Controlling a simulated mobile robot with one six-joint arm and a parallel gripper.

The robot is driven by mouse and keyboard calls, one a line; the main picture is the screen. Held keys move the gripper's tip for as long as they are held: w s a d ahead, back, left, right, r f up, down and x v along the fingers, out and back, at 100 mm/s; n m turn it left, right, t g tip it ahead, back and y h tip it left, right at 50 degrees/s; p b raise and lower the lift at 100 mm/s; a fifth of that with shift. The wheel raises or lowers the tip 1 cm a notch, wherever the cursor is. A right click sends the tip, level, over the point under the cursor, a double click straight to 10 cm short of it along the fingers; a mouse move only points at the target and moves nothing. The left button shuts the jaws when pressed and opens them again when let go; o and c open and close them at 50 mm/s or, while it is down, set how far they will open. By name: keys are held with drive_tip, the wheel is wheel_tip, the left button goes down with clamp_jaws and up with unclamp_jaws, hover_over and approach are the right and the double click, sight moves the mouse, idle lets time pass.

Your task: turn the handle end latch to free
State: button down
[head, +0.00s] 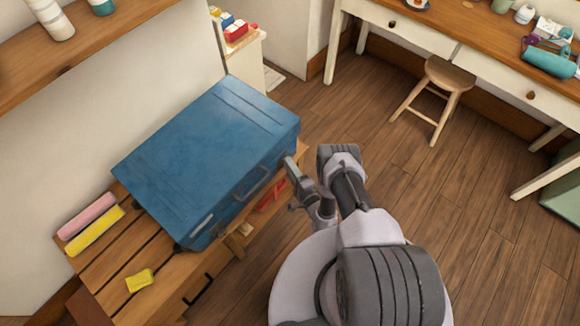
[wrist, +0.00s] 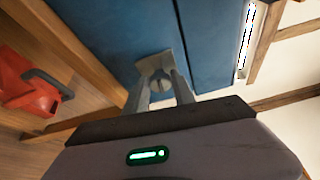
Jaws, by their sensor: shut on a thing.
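A large blue case (head: 205,150) lies flat on a slatted wooden bench (head: 105,262), its carry handle (head: 254,186) on the side facing my arm. My gripper (head: 291,166) is at that side, near the case's right corner. In the wrist view the case (wrist: 108,32) fills the top. A grey metal latch (wrist: 155,64) sits on its side, and my gripper (wrist: 160,88) is shut on it. The fingers cover part of the latch, so its exact turn angle is hard to tell. In the head view my gripper hides the latch.
A pink roll (head: 86,216), a yellow roll (head: 95,232) and a yellow cloth (head: 139,280) lie on the bench. A red object (head: 272,194) is below the case. A stool (head: 436,95) and desk (head: 440,40) stand farther back. The floor right of my arm is clear.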

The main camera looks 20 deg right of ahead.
drive_tip(key=shift+f+n+t+b, duration=0.1)
drive_tip(key=shift+n+t+b, duration=0.2)
drive_tip(key=shift+n, duration=0.2)
idle(0.3)
drive_tip(key=c, duration=1.1)
unclamp_jaws()
